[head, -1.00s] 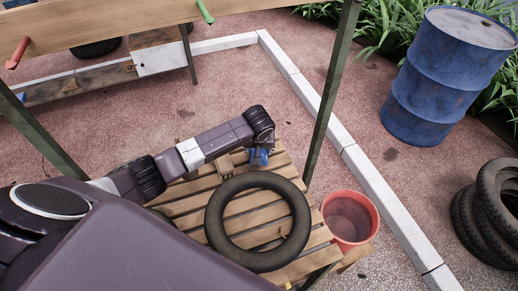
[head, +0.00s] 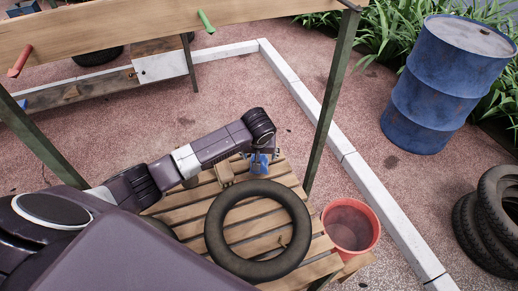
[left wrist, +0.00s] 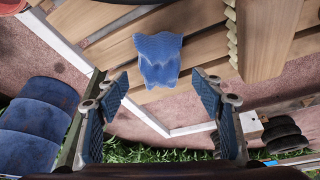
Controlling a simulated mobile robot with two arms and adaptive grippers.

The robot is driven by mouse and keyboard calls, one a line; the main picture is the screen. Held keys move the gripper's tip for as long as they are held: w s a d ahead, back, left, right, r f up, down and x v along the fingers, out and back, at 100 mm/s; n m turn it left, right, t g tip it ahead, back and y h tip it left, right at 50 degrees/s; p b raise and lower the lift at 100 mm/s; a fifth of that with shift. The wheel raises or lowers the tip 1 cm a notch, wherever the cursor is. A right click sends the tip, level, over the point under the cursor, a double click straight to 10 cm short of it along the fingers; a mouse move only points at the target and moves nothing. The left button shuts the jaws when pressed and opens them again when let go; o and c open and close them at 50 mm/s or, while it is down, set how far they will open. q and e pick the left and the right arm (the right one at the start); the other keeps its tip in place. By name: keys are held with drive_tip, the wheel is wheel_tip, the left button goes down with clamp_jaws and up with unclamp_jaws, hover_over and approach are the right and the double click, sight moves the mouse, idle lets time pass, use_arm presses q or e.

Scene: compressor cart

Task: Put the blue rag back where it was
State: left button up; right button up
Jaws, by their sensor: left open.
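The blue rag (left wrist: 158,55) lies crumpled on the wooden slats in the left wrist view, ahead of my left gripper and centred between its fingers. In the head view the rag (head: 259,168) is a small blue patch at the far edge of the slatted table (head: 190,222), partly hidden by the gripper. My left gripper (left wrist: 159,100) is open, with blue pads apart and nothing between them. In the head view the left gripper (head: 261,155) hangs just above the rag. My right gripper is not in view.
A black tyre (head: 218,245) lies on the slatted table, with a wooden block (head: 225,172) near the rag. A red bucket (head: 350,225) stands to the right. A green post (head: 331,100) rises behind. A blue drum (head: 440,90) and stacked tyres (head: 490,220) stand farther right.

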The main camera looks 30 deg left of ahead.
use_arm(q)
drive_tip(key=v, duration=0.8)
drive_tip(key=shift+r, duration=0.35)
drive_tip(key=shift+s+f, duration=0.1)
